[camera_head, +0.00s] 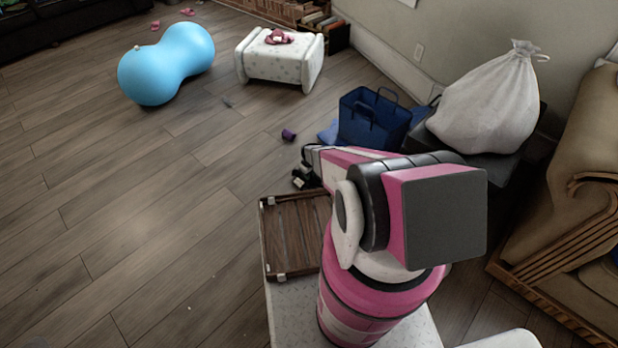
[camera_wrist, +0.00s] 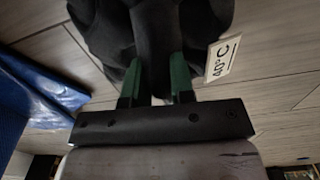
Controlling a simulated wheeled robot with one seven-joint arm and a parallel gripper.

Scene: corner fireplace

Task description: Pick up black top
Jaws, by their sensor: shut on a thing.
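The black top (camera_wrist: 150,35) is a bunched dark cloth filling the upper middle of the wrist view. A pale tag marked "40°C" (camera_wrist: 222,60) sticks out at its right side. My gripper (camera_wrist: 157,78), with green fingertips, is shut on the black top, with a fold of dark cloth between the fingers. In the head view my arm hides most of the gripper. Only a small dark and green patch shows past the arm's end, and I cannot tell the top's outline there.
A blue bag (camera_head: 372,120) and a white sack (camera_head: 487,100) stand near the wall. A small purple object (camera_head: 289,135) lies on the floor. A blue peanut ball (camera_head: 165,65) and a white patterned stool (camera_head: 279,62) are farther back. The left floor is clear. An armchair (camera_head: 580,190) stands right.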

